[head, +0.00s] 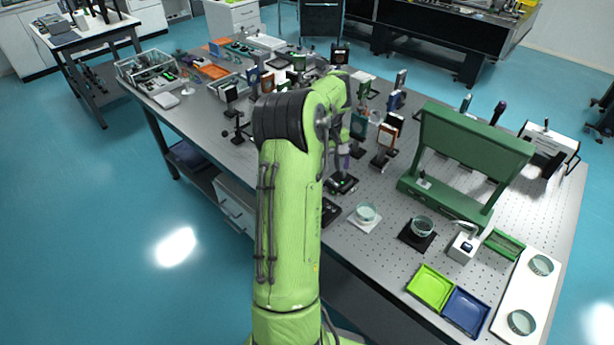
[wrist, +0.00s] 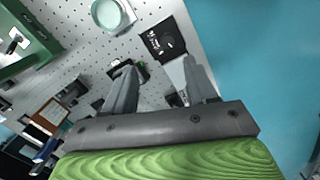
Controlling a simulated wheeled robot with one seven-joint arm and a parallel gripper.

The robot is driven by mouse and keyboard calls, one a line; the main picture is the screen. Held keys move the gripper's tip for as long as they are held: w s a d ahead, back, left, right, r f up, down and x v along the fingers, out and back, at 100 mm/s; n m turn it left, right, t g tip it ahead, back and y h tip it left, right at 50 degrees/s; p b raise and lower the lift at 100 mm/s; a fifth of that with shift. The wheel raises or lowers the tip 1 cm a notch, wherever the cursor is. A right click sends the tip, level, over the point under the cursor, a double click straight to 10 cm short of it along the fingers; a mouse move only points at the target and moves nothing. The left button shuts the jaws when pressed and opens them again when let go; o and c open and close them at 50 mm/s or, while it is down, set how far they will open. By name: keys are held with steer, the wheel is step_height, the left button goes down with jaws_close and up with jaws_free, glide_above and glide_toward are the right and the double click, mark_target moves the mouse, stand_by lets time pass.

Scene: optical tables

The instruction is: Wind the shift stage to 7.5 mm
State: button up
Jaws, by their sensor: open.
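My gripper (wrist: 160,68) is open and empty in the wrist view, its two grey fingers apart above the perforated table. A small black device (wrist: 130,68), likely the shift stage, sits beyond the left fingertip and is partly hidden by it. In the head view a black device (head: 342,184) stands on the table just below my wrist. A flat black square unit with white marks (wrist: 163,38) lies beyond the fingers, near the table edge. I cannot read any scale or tell for sure which unit is the shift stage. My arm hides much of the gripper in the head view.
A glass dish on a white pad (head: 366,214) stands near the front edge, also in the wrist view (wrist: 110,14). A green frame (head: 470,150) stands to the right. Green (head: 430,286) and blue (head: 466,309) trays lie at front right. Several optic mounts crowd the back.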

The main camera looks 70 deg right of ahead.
steer(key=shift+m+t, duration=0.3)
steer(key=shift+t, duration=0.1)
steer(key=f, duration=0.4)
steer(key=f+b, duration=0.1)
steer(key=f, duration=0.4)
steer(key=w+f+b, duration=0.1)
steer(key=f, duration=0.4)
steer(key=shift+a+f, duration=0.15)
steer(key=c, duration=1.1)
steer(key=shift+o, duration=0.2)
steer(key=shift+m, duration=0.3)
steer(key=m+b, duration=0.1)
steer(key=m, duration=0.3)
steer(key=shift+m, duration=2.3)
